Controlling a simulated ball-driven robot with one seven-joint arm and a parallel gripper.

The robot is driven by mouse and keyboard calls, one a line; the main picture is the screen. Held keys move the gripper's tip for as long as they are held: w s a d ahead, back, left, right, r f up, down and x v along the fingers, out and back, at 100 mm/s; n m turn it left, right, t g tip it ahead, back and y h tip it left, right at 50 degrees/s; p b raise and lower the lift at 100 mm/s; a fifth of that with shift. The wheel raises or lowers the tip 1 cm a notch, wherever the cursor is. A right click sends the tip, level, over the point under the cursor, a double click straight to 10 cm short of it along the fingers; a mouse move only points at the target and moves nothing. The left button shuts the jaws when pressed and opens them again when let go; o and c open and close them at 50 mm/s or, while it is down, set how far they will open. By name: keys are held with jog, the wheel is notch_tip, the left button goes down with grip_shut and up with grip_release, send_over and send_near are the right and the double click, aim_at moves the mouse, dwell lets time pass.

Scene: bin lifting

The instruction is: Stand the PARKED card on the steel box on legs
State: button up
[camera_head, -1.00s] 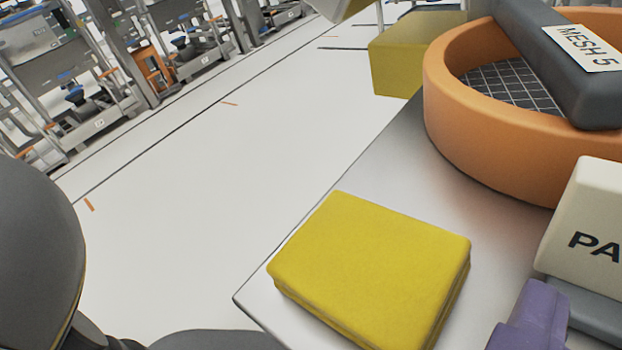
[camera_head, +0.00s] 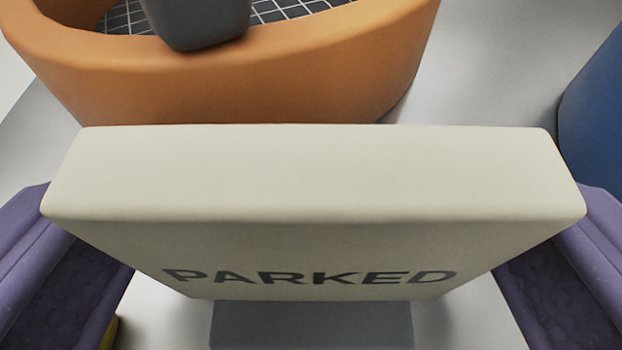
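The PARKED card (camera_head: 310,180) is a thick cream block with dark lettering on its front face. It stands upright in the middle of the camera view, seen from above, over a grey foot (camera_head: 310,325). My gripper (camera_head: 315,270) has its two purple fingers at the card's left and right ends. The card's top hides where the fingers meet its sides, so I cannot tell whether they touch it. The steel box on legs cannot be made out.
A round orange sieve (camera_head: 250,85) with dark mesh and a grey bar stands close behind the card. A blue rounded thing (camera_head: 595,120) is at the right edge. Pale table surface (camera_head: 480,70) shows between them. A sliver of yellow (camera_head: 110,332) shows at lower left.

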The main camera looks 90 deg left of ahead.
jog(key=c, duration=1)
jog(key=shift+r, duration=0.15)
